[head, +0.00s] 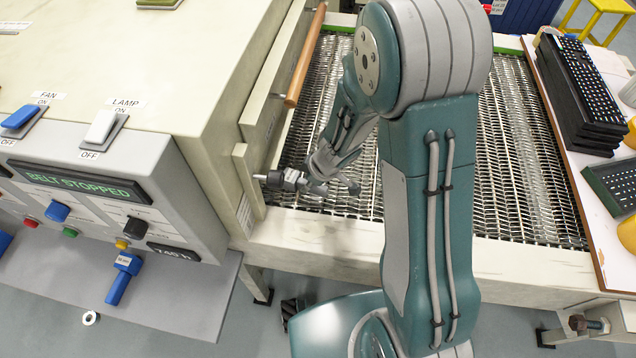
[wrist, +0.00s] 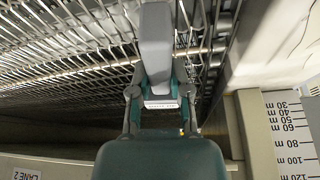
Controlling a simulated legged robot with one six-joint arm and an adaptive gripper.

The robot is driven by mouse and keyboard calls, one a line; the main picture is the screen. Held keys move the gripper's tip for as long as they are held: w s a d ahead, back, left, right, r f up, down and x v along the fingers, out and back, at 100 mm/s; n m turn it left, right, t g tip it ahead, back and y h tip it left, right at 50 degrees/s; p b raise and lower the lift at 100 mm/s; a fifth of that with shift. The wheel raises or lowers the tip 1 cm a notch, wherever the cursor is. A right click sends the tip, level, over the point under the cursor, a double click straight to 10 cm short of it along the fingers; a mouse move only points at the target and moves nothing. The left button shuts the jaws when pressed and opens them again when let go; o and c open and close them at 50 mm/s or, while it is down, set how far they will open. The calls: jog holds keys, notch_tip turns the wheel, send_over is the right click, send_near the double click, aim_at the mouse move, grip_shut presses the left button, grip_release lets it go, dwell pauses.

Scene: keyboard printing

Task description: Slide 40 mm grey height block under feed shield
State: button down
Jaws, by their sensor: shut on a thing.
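My gripper (wrist: 160,88) has its fingers on both sides of a grey block (wrist: 155,42) with a small white label and is shut on it. In the head view my gripper (head: 325,183) is low over the left part of the belt, near the cream feed shield (head: 251,180). The block is too small and covered to make out there. A dark knob (head: 275,178) with a metal shaft sits between the shield and my gripper. In the wrist view the block is over the wire mesh belt (wrist: 60,45). I cannot tell whether it touches the belt.
A height scale (wrist: 288,135) stands at the right of the wrist view. A wooden bar (head: 306,55) runs along the oven's side. The panel reads belt stopped (head: 85,184). Open mesh belt (head: 515,150) lies right of my arm.

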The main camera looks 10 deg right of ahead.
aim_at(296, 180)
jog(key=shift+w+a+f, duration=0.1)
jog(key=shift+w+a, duration=0.1)
jog(key=shift+a, duration=0.4)
jog(key=shift+w+a, duration=0.25)
jog(key=shift+a, duration=0.4)
jog(key=shift+w+a+f, duration=0.1)
jog(key=shift+w+a, duration=0.1)
jog(key=shift+a, duration=0.4)
jog(key=shift+f, duration=0.15)
jog(key=c, duration=0.5)
grip_release()
jog(key=shift+s+d+r, duration=0.2)
jog(key=shift+d+r, duration=0.4)
jog(key=shift+r, duration=0.2)
jog(key=shift+s+d+r, duration=0.25)
jog(key=shift+d+r, duration=0.35)
jog(key=shift+r, duration=0.2)
jog(key=shift+s+d+r, duration=0.2)
jog(key=shift+d+r, duration=0.4)
jog(key=shift+r, duration=0.2)
